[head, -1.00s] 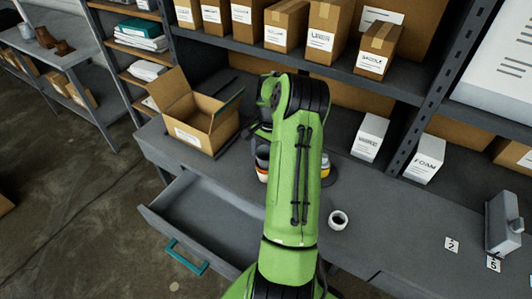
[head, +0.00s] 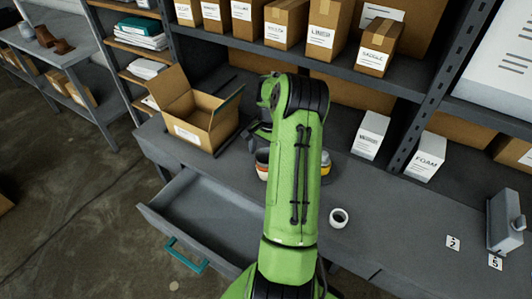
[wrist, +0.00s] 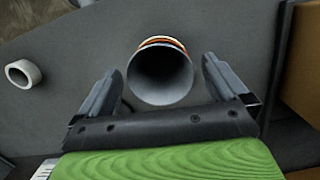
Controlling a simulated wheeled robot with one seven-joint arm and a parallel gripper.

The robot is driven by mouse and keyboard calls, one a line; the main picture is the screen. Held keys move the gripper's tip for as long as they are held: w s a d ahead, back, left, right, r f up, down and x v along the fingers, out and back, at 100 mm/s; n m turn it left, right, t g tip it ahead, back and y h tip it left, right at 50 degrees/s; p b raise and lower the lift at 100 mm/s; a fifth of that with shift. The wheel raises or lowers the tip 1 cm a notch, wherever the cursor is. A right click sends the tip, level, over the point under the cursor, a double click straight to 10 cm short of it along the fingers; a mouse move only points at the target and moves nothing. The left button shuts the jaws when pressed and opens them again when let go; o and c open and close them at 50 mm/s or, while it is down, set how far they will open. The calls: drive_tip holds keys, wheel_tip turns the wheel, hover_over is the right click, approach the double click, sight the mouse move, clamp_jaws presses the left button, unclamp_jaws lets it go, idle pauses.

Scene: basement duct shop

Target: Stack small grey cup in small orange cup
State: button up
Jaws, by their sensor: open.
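A grey cup (wrist: 160,82) shows in the wrist view with its round dark opening facing the camera. A curved orange and white edge (wrist: 161,41) shows just past its far rim; this looks like the orange cup, mostly hidden behind the grey one. I cannot tell how deep the grey cup sits in it. My gripper (wrist: 162,68) is open, with one finger on each side of the grey cup and visible gaps. In the head view my arm covers most of the cups; an orange and white bit (head: 262,172) shows left of it.
A white ring-shaped roll (head: 339,218) lies on the grey workbench (head: 395,225) to the right. An open cardboard box (head: 205,125) stands at the back left. A drawer (head: 205,220) is pulled out at the front left. White boxes (head: 426,157) stand at the back right.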

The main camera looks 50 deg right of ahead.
wheel_tip(320, 180, up, 13)
drive_tip(key=d+p, duration=0.1)
drive_tip(key=d, duration=0.1)
drive_tip(key=w+a+r+n+h, duration=0.25)
drive_tip(key=a+r+n, duration=0.25)
drive_tip(key=a+r, duration=0.45)
drive_tip(key=s+a+r+n+t, duration=0.1)
drive_tip(key=a+r+n, duration=0.25)
drive_tip(key=a, duration=0.85)
drive_tip(key=s+a+f+n+t, duration=0.2)
drive_tip(key=s+a+n+t, duration=0.2)
drive_tip(key=s+a+n, duration=0.5)
drive_tip(key=s+a, duration=0.4)
drive_tip(key=a, duration=0.2)
drive_tip(key=shift+s+a+f+t+y, duration=0.15)
drive_tip(key=shift+s+f+t+y, duration=0.15)
drive_tip(key=shift+s+y, duration=0.1)
wheel_tip(320, 180, down, 4)
drive_tip(key=b, duration=0.3)
drive_tip(key=shift+n+b, duration=0.25)
drive_tip(key=shift+b, duration=0.1)
drive_tip(key=shift+s+r, duration=0.1)
